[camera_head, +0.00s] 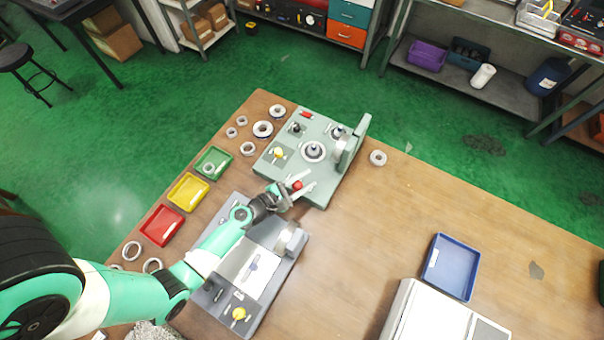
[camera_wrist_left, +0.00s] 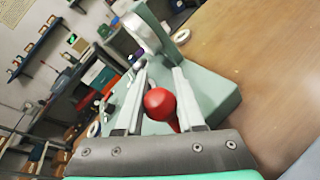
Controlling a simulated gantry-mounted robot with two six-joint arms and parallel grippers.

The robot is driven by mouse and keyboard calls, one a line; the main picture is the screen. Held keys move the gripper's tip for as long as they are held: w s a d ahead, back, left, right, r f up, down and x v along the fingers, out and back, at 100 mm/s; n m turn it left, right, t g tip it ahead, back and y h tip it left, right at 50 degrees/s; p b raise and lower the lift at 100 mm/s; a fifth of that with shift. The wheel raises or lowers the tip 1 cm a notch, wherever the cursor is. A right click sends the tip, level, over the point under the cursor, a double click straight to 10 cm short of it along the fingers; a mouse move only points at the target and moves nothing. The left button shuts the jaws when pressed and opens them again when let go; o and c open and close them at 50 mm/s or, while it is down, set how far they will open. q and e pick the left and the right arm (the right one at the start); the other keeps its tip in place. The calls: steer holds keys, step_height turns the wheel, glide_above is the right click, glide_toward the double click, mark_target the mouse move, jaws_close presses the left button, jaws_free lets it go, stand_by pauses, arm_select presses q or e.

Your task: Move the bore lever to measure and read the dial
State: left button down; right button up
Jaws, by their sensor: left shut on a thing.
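The green measuring fixture (camera_head: 318,190) stands near the table's far-left part. Its lever has a red ball knob (camera_head: 297,186) at the front edge, which shows large in the left wrist view (camera_wrist_left: 160,104). My left gripper (camera_head: 303,184) is shut on the lever knob, one finger on each side. A metal ring (camera_head: 313,151) sits on the fixture's central post. The round dial housing (camera_head: 342,147) stands by the upright plate at the fixture's right; its face cannot be read. My right gripper is not in view.
A grey fixture (camera_head: 210,291) lies under my left arm. Green (camera_head: 226,155), yellow (camera_head: 204,188) and red (camera_head: 176,223) trays line the left edge. Several loose rings lie around the green fixture. A blue tray (camera_head: 474,268) is at right; the table's middle is clear.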

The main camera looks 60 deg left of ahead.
arm_select(q)
steer(key=shift+f, duration=0.1)
stand_by(0.3)
steer(key=c, duration=0.5)
jaws_free()
steer(key=v, duration=1.1)
steer(key=shift+s+d+r+p, duration=0.1)
steer(key=shift+s+r+p, duration=0.15)
steer(key=shift+p, duration=0.1)
